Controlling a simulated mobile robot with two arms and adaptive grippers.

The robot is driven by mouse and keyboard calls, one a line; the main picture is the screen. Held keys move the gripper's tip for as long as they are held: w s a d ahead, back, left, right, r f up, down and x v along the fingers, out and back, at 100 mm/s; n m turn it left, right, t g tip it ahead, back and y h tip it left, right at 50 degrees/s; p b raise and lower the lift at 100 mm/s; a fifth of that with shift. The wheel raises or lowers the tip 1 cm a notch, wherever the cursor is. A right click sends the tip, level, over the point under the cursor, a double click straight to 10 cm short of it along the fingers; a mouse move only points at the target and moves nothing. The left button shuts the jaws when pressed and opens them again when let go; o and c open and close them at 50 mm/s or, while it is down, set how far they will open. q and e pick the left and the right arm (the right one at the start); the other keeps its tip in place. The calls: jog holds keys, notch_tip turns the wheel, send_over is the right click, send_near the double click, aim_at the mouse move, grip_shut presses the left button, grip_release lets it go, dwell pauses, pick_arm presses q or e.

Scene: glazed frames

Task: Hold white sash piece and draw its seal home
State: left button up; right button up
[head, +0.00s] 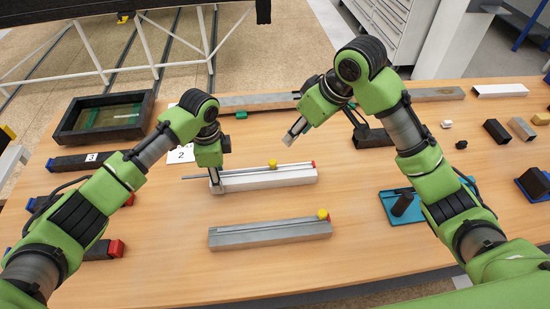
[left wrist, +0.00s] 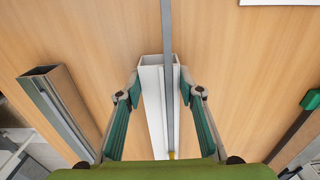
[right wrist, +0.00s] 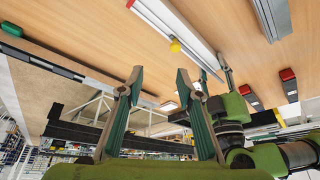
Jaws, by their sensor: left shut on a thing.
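The white sash piece (head: 290,178) lies on the table, a yellow knob (head: 272,162) and a red tip (head: 313,163) towards its right end. Its seal, a thin grey strip (left wrist: 168,50), runs along its top and sticks out past its left end. My left gripper (head: 216,187) is shut on the white sash piece near that end; the left wrist view shows its fingers on both sides of the white profile (left wrist: 152,75). My right gripper (head: 291,134) is open and empty in the air behind the sash piece; the right wrist view shows its fingers (right wrist: 160,78) apart.
A grey profile (head: 270,233) with a yellow knob lies in front, apart from the white one. A dark tray (head: 65,135) stands at the back left, a blue mat (head: 388,203) at the right. Long bars lie along the back.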

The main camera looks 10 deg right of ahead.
aim_at(274, 162)
jog(key=shift+n+g, duration=0.3)
jog(key=shift+n, duration=0.3)
jog(key=x, duration=0.4)
jog(key=s+a+x, duration=0.1)
jog(key=x, duration=0.3)
jog(key=s+a+x, duration=0.1)
jog(key=x, duration=0.3)
jog(key=shift+f, duration=0.1)
grip_shut()
